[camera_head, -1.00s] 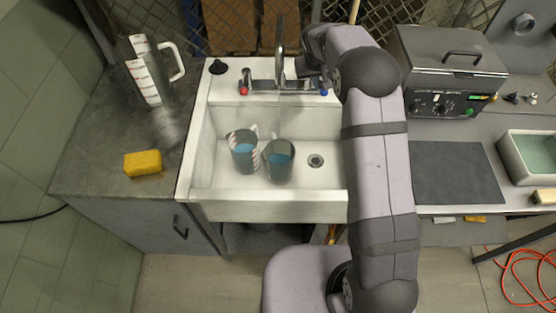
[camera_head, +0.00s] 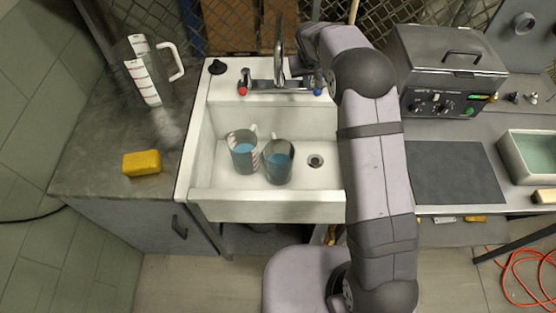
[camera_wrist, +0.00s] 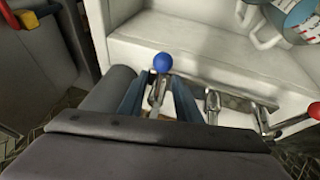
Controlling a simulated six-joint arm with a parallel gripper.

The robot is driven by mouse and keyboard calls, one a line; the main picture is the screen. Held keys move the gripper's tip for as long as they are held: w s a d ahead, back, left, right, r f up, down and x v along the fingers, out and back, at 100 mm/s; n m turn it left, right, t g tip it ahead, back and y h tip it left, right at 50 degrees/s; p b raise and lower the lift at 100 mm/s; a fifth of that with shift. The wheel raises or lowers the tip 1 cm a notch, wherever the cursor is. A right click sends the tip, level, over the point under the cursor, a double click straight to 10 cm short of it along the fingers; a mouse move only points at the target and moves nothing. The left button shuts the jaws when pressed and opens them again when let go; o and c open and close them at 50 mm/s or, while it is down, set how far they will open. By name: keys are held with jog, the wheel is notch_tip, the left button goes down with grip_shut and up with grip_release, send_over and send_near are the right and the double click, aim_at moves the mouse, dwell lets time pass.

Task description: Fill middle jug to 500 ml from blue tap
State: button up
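The blue tap knob (camera_head: 318,91) sits at the right end of the tap behind the sink, and the wrist view shows it as a round blue ball on a metal lever (camera_wrist: 162,62). My gripper (camera_wrist: 157,88) is at this lever, with a finger on each side and gaps showing. Two jugs stand upright in the sink with blue liquid inside: a left one (camera_head: 242,153) and a right one (camera_head: 277,163) close beside it. A third, clear jug (camera_head: 146,75) with red marks stands on the left counter. The liquid levels against the marks are too small to read.
The sink (camera_head: 270,207) has free floor around its drain (camera_head: 316,161). The red tap knob (camera_head: 242,90) is on the left of the tap spout (camera_head: 279,50). A yellow sponge (camera_head: 142,162) lies on the left counter, and a grey machine (camera_head: 443,75) stands at the right.

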jog(key=shift+s, duration=0.1)
jog(key=w+d+r+p+v, duration=0.1)
jog(key=w+p+v, duration=0.1)
jog(key=v, duration=1)
jog(key=shift+r+p, duration=0.3)
jog(key=shift+r, duration=0.05)
dwell(0.5)
jog(key=shift+a, duration=0.1)
jog(key=s+d+f+g, duration=0.1)
jog(key=s+f, duration=0.1)
jog(key=s, duration=1)
jog(key=s+d+f+g+y, duration=0.1)
jog(key=s+d+f+g, duration=0.1)
jog(key=s, duration=1)
jog(key=s+d+f+g+y, duration=0.1)
jog(key=s+f, duration=0.3)
jog(key=s, duration=0.8)
jog(key=shift+s+d+m+g, duration=0.3)
jog(key=shift+s+d, duration=0.1)
jog(key=shift+d, duration=0.2)
